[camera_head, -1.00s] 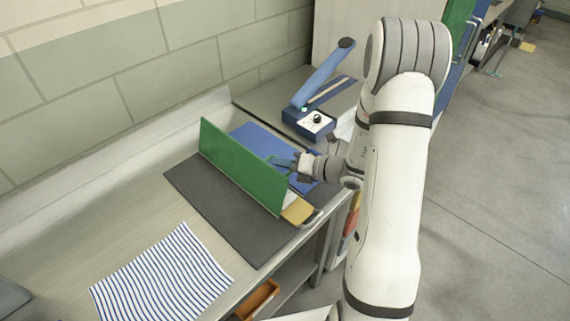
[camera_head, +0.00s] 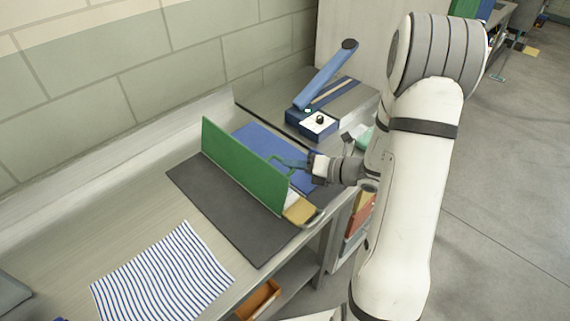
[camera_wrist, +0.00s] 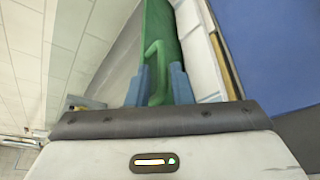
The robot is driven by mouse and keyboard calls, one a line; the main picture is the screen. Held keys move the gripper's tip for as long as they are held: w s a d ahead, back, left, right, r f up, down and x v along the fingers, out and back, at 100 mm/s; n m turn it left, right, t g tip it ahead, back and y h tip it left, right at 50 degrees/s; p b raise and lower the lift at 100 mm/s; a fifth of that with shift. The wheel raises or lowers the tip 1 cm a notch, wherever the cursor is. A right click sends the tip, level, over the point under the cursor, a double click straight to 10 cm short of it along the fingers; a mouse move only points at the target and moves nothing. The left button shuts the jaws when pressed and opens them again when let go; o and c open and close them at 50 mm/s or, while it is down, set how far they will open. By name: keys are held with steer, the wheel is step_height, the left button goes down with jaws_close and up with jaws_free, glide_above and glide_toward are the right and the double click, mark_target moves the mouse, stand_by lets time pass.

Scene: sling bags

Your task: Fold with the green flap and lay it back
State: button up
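The green flap (camera_head: 245,166) stands nearly upright, its lower edge along the dark grey mat (camera_head: 217,212). A thin green handle (camera_head: 284,160) reaches from its right side toward my gripper (camera_head: 304,166), which is right of the flap above the blue panel (camera_head: 256,137). In the wrist view, the two blue fingers of my gripper (camera_wrist: 157,82) lie close on either side of the green handle (camera_wrist: 155,98) and appear shut on it. The exact contact is hard to see. The flap (camera_wrist: 160,22) rises beyond the fingers.
A striped cloth (camera_head: 163,276) lies flat at the front left of the bench. A blue lever tool (camera_head: 322,84) stands at the back right. A yellow piece (camera_head: 299,209) is at the mat's right edge. An orange tray (camera_head: 258,298) sits below the bench.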

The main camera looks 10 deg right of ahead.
steer(key=v, duration=0.3)
steer(key=shift+s+d, duration=0.2)
steer(key=shift+d, duration=0.05)
stand_by(0.4)
